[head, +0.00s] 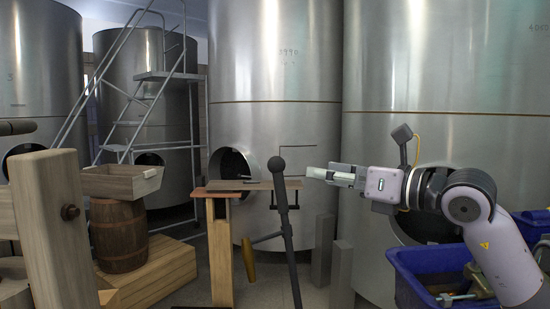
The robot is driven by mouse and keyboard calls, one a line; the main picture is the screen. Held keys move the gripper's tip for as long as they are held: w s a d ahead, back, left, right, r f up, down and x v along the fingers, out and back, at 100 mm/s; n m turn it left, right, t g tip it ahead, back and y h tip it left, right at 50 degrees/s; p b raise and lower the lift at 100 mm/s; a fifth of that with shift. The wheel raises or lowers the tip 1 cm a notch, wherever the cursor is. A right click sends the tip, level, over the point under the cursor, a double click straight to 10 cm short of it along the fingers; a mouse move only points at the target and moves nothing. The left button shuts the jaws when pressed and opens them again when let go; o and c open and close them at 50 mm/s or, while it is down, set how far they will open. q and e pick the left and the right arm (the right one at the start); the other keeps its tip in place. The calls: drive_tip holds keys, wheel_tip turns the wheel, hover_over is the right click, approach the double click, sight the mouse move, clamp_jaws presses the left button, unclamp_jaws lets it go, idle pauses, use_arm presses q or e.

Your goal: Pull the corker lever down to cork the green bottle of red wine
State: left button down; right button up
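A dark upright lever (288,230) with a rounded knob on top stands in the middle of the head view, leaning slightly. It looks like the corker lever. A thin rod with a tan handle (248,262) angles off low on its left. My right gripper (322,173) comes in from the right, roughly level with the knob and a little to its right, apart from it in the picture. Its fingers point left and are seen side-on, so their opening is unclear. My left gripper is out of view. I see no green bottle.
A narrow wooden stand (221,240) with a reddish top is just left of the lever. A wooden frame (60,230) fills the left foreground. A barrel (119,240) carries a wooden crate (122,182). A blue bin (415,280) with items is at lower right. Large steel tanks (275,60) close the back.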

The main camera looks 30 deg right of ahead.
sight(284, 165)
drive_tip(key=p+x, duration=0.5)
drive_tip(key=x, duration=0.7)
drive_tip(key=shift+s+r+p, duration=0.1)
drive_tip(key=shift+r+p, duration=0.05)
drive_tip(key=shift+p, duration=0.15)
drive_tip(key=shift+x, duration=0.75)
drive_tip(key=shift+f, duration=0.2)
clamp_jaws()
